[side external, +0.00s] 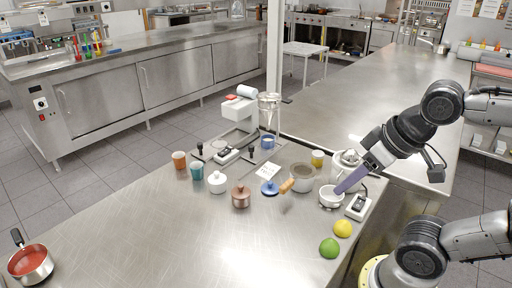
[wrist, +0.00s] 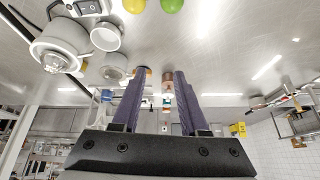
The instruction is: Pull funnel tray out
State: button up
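A white machine (side external: 240,110) stands at the back of the steel table, with a pale metal funnel (side external: 269,101) at its right. Flat grey plates with black knobs lie around its base; I cannot tell which part is the funnel tray. In the wrist view the funnel tray cannot be made out. My gripper (side external: 338,191) is at the right side of the table, well apart from the machine, and its purple fingers appear in front of a small white bowl (side external: 329,200). In the wrist view my gripper (wrist: 160,76) has its fingers apart with nothing held between them.
A kettle (side external: 346,161), a pot (side external: 301,178) with wooden handle and a switch box (side external: 357,206) stand near my gripper. A lemon (side external: 342,229) and lime (side external: 329,248) lie in front. A copper pot (side external: 241,197) and white pot (side external: 217,183) stand before the machine.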

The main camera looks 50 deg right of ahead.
jog(key=shift+o, duration=0.6)
jog(key=w+d+r+m+h, duration=0.1)
jog(key=w+d+r+m, duration=0.1)
jog(key=w+r, duration=0.6)
jog(key=shift+w+d+m+t, duration=0.2)
jog(key=shift+w+m+t, duration=0.1)
jog(key=shift+m, duration=0.5)
jog(key=m+g+h, duration=0.2)
jog(key=m+g, duration=0.1)
jog(key=m, duration=0.1)
send_over(252, 146)
jog(key=s+a, duration=0.4)
notch_tip(252, 146, down, 8)
jog(key=x, duration=1.4)
jog(key=shift+s+a, duration=0.1)
jog(key=shift+a, duration=0.05)
grip_shut()
